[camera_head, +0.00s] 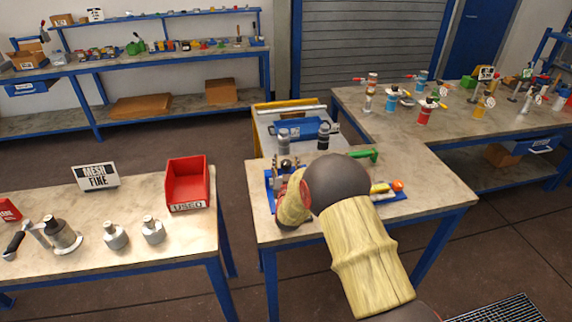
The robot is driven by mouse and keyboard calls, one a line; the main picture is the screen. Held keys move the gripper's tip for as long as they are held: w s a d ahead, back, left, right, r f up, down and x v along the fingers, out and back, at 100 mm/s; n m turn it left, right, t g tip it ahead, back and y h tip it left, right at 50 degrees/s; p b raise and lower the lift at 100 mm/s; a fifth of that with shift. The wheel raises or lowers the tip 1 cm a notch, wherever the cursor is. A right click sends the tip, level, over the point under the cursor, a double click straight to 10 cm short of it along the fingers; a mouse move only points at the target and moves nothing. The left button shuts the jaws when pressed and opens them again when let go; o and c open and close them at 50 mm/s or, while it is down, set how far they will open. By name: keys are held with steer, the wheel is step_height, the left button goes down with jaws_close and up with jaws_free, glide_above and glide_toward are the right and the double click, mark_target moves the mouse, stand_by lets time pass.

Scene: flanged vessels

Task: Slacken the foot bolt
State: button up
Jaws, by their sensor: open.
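The foot bolt cannot be made out; my arm covers much of the middle table (430,190). A blue fixture (269,184) with small dark and metallic parts (286,166) stands at that table's left side, partly behind my arm. My arm's last visible links bend down toward this fixture. My gripper cannot be made out, so its distance from the fixture cannot be told.
A green-handled tool (365,154) and an orange round part (398,185) lie near my arm. The left table (190,247) holds several grey flanged vessels, a red bin (187,183) and a sign (95,175). The right bench (455,130) carries several coloured vessels.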

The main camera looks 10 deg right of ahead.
steer(key=c, duration=0.4)
steer(key=c, duration=0.7)
steer(key=shift+c, duration=0.3)
